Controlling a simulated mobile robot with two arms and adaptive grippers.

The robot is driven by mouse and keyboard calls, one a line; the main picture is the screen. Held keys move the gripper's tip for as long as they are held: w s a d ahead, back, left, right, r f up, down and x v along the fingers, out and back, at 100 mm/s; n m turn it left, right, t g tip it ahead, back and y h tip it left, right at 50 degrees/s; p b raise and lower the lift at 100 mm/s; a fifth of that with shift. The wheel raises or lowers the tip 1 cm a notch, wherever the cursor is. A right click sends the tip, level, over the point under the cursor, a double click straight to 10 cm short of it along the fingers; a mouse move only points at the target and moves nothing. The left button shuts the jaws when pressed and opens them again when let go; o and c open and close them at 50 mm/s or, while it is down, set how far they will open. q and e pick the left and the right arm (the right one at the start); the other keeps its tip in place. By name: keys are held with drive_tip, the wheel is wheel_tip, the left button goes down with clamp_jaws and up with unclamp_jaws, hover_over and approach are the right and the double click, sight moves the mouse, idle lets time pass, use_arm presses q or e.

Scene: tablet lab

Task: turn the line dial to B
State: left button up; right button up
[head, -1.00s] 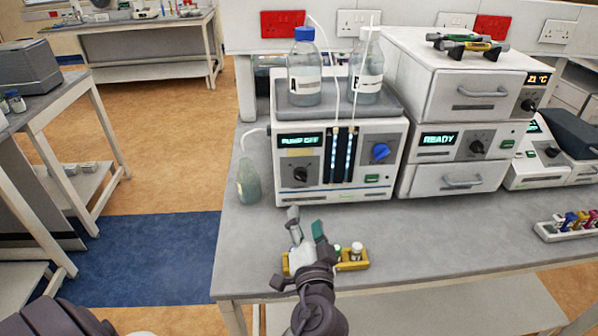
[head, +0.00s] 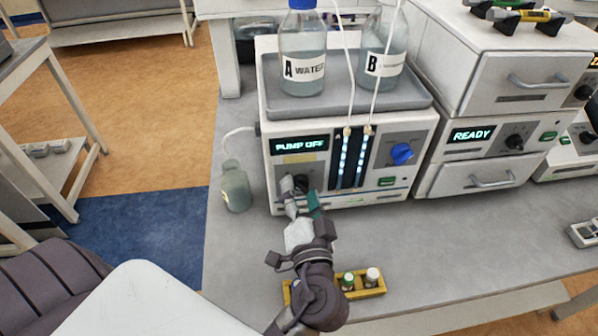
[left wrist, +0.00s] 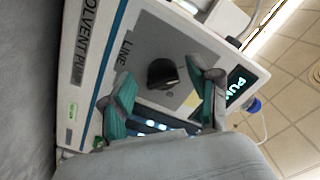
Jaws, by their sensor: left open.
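The line dial (left wrist: 163,73) is a black knob on a grey panel marked LINE in the left wrist view. In the head view the dial (head: 302,181) sits low on the left of the solvent pump's front (head: 286,163) and is partly covered by my fingers. My left gripper (head: 301,195) is open in front of it. In the left wrist view its green-padded fingers (left wrist: 164,95) stand on either side of the dial, with a gap to it. I cannot read the dial's setting. My right gripper is out of view.
Bottle A, water (head: 303,58), and bottle B (head: 384,52) stand on the pump, with tubes running down. A blue knob (head: 402,153) is on the pump's right. A small flask (head: 235,188) stands left. A yellow vial rack (head: 370,289) lies by my wrist.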

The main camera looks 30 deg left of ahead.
use_arm(q)
drive_tip(key=shift+r, duration=0.15)
drive_tip(key=c, duration=1.2)
drive_tip(key=shift+o, duration=0.2)
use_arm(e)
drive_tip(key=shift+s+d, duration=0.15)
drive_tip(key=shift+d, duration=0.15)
